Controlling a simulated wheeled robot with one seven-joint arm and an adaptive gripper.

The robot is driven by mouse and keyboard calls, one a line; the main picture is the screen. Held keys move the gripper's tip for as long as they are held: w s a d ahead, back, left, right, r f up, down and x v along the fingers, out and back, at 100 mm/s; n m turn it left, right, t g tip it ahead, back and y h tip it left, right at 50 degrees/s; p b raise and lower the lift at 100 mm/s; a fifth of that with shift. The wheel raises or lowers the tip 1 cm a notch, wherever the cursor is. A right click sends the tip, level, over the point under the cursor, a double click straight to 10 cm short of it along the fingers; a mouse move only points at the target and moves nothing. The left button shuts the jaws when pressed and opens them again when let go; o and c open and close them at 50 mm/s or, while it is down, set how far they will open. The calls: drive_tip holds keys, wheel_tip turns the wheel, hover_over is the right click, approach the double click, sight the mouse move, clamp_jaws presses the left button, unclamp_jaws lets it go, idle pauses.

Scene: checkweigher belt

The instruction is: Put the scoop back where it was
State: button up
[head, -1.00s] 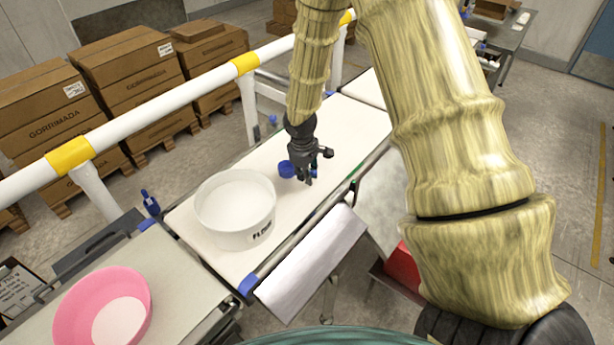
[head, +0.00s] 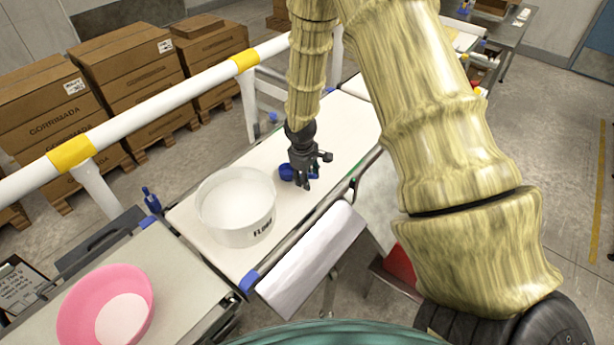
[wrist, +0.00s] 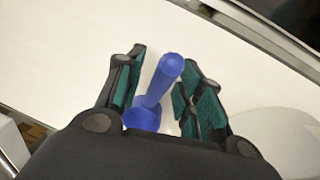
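The blue scoop (head: 287,172) lies on the white belt, behind and right of a white tub labelled FLOUR (head: 236,208). In the wrist view the scoop (wrist: 154,88) lies between my two fingers, with its lower end partly hidden by my gripper's body. My gripper (head: 303,184) points down at the scoop; in the wrist view my gripper (wrist: 162,95) has its fingers apart on either side, with a visible gap to the scoop. I cannot tell the exact height of the fingertips above the belt.
A pink bowl (head: 105,308) stands on the nearer surface at lower left. A white and yellow rail (head: 165,110) runs along the far side of the belt (head: 345,125). Stacked cartons (head: 120,75) stand beyond it. The belt beyond my gripper is clear.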

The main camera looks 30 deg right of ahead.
drive_tip(key=shift+r, duration=0.15)
wheel_tip(320, 180, up, 12)
drive_tip(key=a+b, duration=0.1)
drive_tip(key=b, duration=0.2)
drive_tip(key=shift+s+a+b, duration=0.35)
drive_tip(key=shift+s+b, duration=0.05)
drive_tip(key=shift+s, duration=0.05)
